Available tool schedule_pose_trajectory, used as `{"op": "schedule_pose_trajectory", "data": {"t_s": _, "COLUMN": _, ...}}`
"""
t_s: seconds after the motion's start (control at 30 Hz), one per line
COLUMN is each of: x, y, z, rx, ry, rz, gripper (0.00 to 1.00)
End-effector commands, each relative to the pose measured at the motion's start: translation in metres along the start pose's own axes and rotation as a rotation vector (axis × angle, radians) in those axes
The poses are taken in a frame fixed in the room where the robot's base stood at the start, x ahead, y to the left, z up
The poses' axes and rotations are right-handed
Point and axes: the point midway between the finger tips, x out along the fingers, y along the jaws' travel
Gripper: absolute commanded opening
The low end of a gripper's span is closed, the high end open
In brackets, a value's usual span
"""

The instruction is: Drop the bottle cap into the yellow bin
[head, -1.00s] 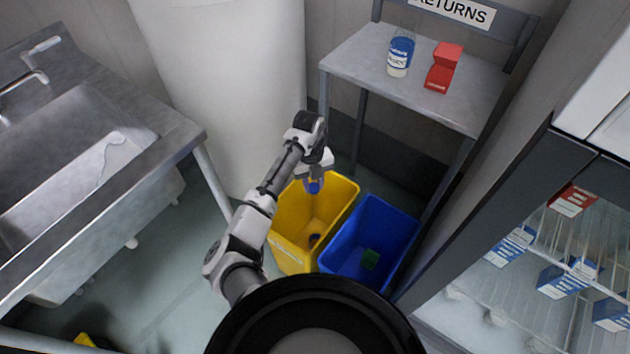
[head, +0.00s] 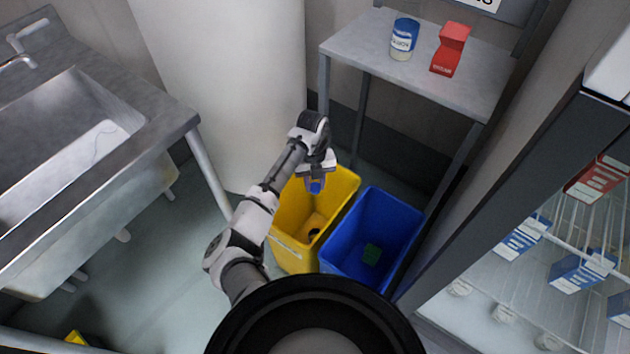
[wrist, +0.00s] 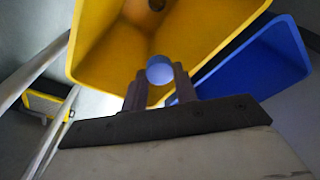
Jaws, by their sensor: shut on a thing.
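A blue bottle cap (wrist: 160,70) is held between the two dark fingers of my gripper (wrist: 160,84) in the wrist view. In the head view the cap (head: 316,187) shows as a small blue spot under my gripper (head: 316,182). The yellow bin (head: 290,252) stands on the floor, open at the top. My gripper is over the far part of its opening. In the wrist view the yellow bin (wrist: 100,45) lies beyond the cap, with a dark round spot at its bottom. My fingers partly hide the bin's rim.
A blue bin (head: 345,260) with a green item inside stands right beside the yellow bin. A metal shelf (head: 355,47) holds a blue-and-white container (head: 404,40) and a red carton (head: 450,50). A sink (head: 60,140) is at left, and a fridge with cartons at right.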

Motion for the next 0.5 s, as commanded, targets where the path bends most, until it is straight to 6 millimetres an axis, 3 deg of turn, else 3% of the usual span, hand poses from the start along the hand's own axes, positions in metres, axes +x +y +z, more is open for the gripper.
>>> {"op": "schedule_pose_trajectory", "data": {"t_s": 0.13, "x": -0.0008, "y": 0.0001, "z": 0.0, "rx": 0.0, "ry": 0.0, "rz": 0.0, "gripper": 0.08}}
{"op": "schedule_pose_trajectory", "data": {"t_s": 0.17, "x": -0.0008, "y": 0.0001, "z": 0.0, "rx": 0.0, "ry": 0.0, "rz": 0.0, "gripper": 0.32}}
{"op": "schedule_pose_trajectory", "data": {"t_s": 0.33, "x": -0.0008, "y": 0.0001, "z": 0.0, "rx": 0.0, "ry": 0.0, "rz": 0.0, "gripper": 0.54}}
{"op": "schedule_pose_trajectory", "data": {"t_s": 0.5, "x": -0.0008, "y": 0.0, "z": -0.0001, "rx": 0.0, "ry": 0.0, "rz": 0.0, "gripper": 0.54}}
